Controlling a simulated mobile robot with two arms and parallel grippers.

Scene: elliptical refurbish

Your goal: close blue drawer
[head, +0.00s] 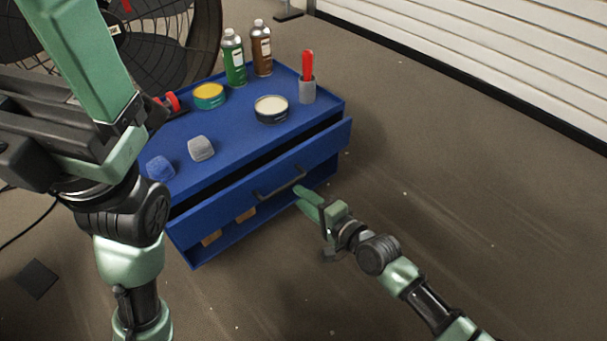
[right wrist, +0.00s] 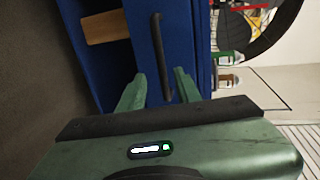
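The blue drawer (head: 235,207) is partly pulled out of the blue cabinet (head: 222,135). A dark gap shows between its front panel and the cabinet top. Its dark bar handle (head: 280,187) is on the front panel, and the handle (right wrist: 160,55) also shows in the right wrist view. My right gripper (head: 308,204) is just in front of the drawer front, near the right end of the handle. In the wrist view its fingers (right wrist: 157,90) are apart, with the handle in line between them. I cannot tell whether they touch the drawer. My left gripper is not in view.
On the cabinet top stand a green bottle (head: 234,60), a brown bottle (head: 262,50), an open tin (head: 271,109), a yellow-topped tin (head: 209,96) and a cup with a red-handled tool (head: 307,88). A large fan (head: 165,35) stands behind. Floor at right is clear.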

